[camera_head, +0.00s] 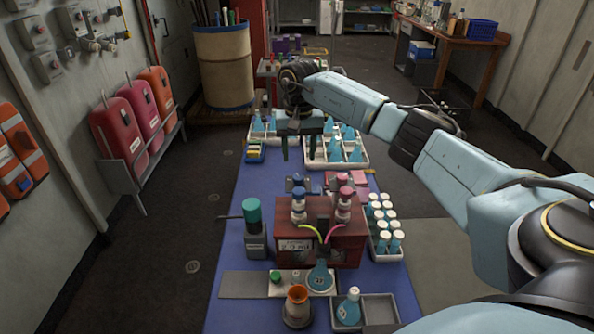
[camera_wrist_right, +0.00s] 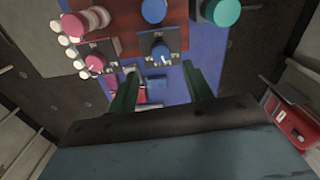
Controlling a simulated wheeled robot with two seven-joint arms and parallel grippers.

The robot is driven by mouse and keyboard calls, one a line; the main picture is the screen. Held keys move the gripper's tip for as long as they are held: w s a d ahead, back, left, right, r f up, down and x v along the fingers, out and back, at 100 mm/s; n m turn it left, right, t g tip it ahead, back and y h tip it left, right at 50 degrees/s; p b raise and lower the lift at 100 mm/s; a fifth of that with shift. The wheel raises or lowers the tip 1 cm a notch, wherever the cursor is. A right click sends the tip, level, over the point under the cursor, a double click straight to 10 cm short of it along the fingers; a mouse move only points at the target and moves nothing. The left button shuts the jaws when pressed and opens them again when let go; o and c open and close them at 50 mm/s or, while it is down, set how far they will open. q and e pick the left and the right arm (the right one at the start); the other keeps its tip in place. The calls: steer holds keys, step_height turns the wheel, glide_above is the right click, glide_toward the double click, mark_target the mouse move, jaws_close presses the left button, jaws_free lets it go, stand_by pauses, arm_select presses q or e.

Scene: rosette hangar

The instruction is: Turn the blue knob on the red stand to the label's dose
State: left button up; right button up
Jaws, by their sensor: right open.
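The red stand (camera_head: 320,232) is on the blue table mat, with a front label (camera_head: 293,246) that seems to read 2.0 and a blurred unit. The blue knob (camera_wrist_right: 160,53) sits on a dark dial plate (camera_wrist_right: 161,62) on the stand's far side in the right wrist view; its pointer setting is too small to read. A pink knob (camera_wrist_right: 95,63) is beside it. My right gripper (camera_head: 299,150) hangs over the table beyond the stand, open and empty. In the wrist view its green fingers (camera_wrist_right: 160,88) are apart, short of the blue knob and not touching it. My left gripper is out of view.
Two bottles with blue (camera_head: 298,192) and pink (camera_head: 346,192) caps stand on the stand. A teal-capped bottle (camera_head: 254,225) is to its left, a white vial rack (camera_head: 390,256) to its right. A tray of blue flasks (camera_head: 313,163) lies behind.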

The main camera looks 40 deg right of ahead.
mark_target(298, 176)
step_height(298, 176, down, 7)
steer(key=shift+r, duration=0.15)
steer(key=shift+w+f, duration=0.1)
steer(key=shift+f, duration=0.2)
steer(key=shift+c, duration=0.7)
steer(key=c, duration=0.8)
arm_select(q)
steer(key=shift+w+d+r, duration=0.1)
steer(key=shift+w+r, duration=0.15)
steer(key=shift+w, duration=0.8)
